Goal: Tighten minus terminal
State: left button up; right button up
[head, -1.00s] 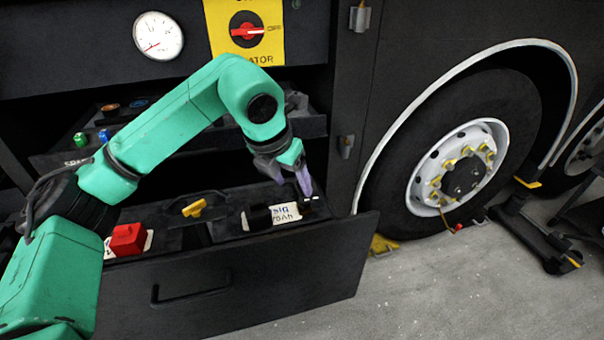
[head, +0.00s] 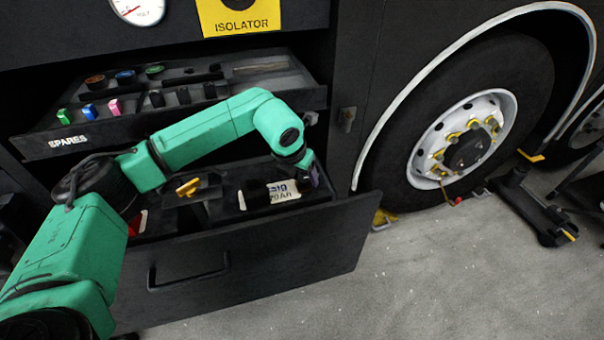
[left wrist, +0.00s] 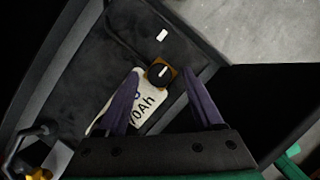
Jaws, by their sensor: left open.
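A black knob with a white line (left wrist: 161,72), on a small brown base, appears to be the minus terminal. It sits on the dark battery top beside the white 70Ah label (left wrist: 146,108). A small white bar (left wrist: 162,35) marks the surface near it. My left gripper (left wrist: 161,80) is open, its two purple fingers on either side of the knob, with visible gaps. In the head view the left gripper (head: 315,178) is at the right end of the battery label (head: 283,191) and hides the knob. A red part (head: 134,226) shows behind my arm. My right gripper is not in view.
The battery lies in an open drawer (head: 240,262) with a front handle. Above is a SPARES tray (head: 120,128) with coloured small parts.

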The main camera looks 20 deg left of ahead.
pick_arm(q)
grip_shut()
jog(key=shift+m+b, duration=0.3)
jog(key=m, duration=0.1)
jog(key=m+h+b, duration=0.1)
jog(key=shift+w+a+f+m, duration=0.1)
jog(key=shift+a+m, duration=0.05)
jog(key=shift+m, duration=0.25)
jog(key=m+g+h, duration=0.1)
jog(key=m, duration=0.2)
jog(key=shift+w+a+m+b, duration=0.1)
jog(key=shift+m+b, duration=0.2)
jog(key=shift+b, duration=0.05)
jog(key=m+g, duration=0.1)
jog(key=m, duration=0.1)
jog(key=m+g+h, duration=0.1)
jog(key=m, duration=0.2)
jog(key=shift+w+a, duration=0.1)
jog(key=shift+w, duration=0.1)
jog(key=m+g, duration=0.1)
jog(key=m, duration=0.2)
jog(key=m+g, duration=0.1)
jog(key=m, duration=0.1)
jog(key=shift+w+m, duration=0.15)
jog(key=shift+m, duration=0.25)
